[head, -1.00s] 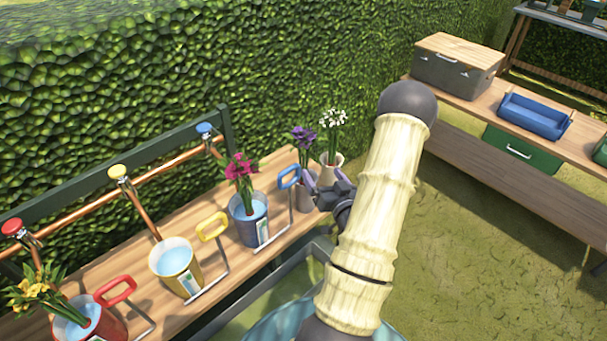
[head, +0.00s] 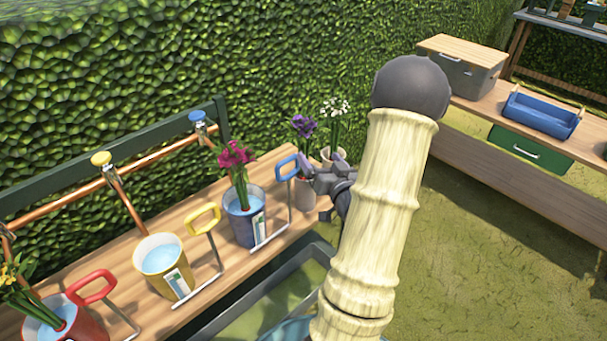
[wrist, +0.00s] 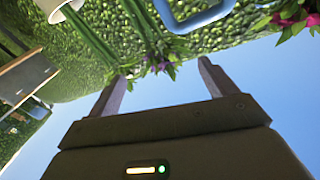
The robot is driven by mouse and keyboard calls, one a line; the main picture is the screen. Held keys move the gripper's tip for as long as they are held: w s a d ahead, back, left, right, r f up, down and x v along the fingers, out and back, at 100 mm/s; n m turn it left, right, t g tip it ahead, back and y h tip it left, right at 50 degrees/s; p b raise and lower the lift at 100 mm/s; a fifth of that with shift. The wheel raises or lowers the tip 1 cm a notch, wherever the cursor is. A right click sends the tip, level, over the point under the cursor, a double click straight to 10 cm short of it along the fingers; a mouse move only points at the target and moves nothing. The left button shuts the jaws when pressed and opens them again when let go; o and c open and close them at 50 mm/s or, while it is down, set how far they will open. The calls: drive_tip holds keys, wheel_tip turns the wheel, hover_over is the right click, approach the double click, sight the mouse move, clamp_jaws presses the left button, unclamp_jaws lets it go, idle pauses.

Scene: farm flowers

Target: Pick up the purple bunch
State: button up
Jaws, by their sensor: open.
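The purple bunch (head: 303,126) stands upright in a pale vase (head: 305,192) at the far end of the wooden bench. My gripper (head: 312,168) is just right of it, low at the vase's height, and partly covers the vase. In the wrist view my gripper (wrist: 163,72) is open, its two fingers apart with nothing clamped. The purple blooms (wrist: 158,63) show there between the fingertips, with green stems running up the picture. I cannot tell how deep between the fingers the stems are.
White flowers (head: 335,107) in a pale vase (head: 334,156) stand close behind. A blue bucket (head: 244,222) with magenta flowers (head: 235,158) and a blue-handled stand (head: 288,168) are just left. Yellow (head: 160,272) and red (head: 66,325) buckets line the bench. Open ground lies right.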

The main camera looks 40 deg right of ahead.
sight(306, 139)
drive_tip(key=p+x, duration=0.2)
drive_tip(key=x, duration=0.7)
drive_tip(key=shift+w+d, duration=0.1)
drive_tip(key=shift+w, duration=0.3)
drive_tip(key=shift+d+p+x, duration=0.1)
drive_tip(key=shift+p+x, duration=0.1)
drive_tip(key=shift+x, duration=1.1)
drive_tip(key=shift+d+p+x, duration=0.15)
drive_tip(key=shift+x, duration=1.15)
drive_tip(key=shift+s, duration=0.1)
drive_tip(key=c, duration=1.7)
wheel_tip(306, 139, up, 18)
drive_tip(key=shift+r+p, duration=0.1)
drive_tip(key=shift+p, duration=0.6)
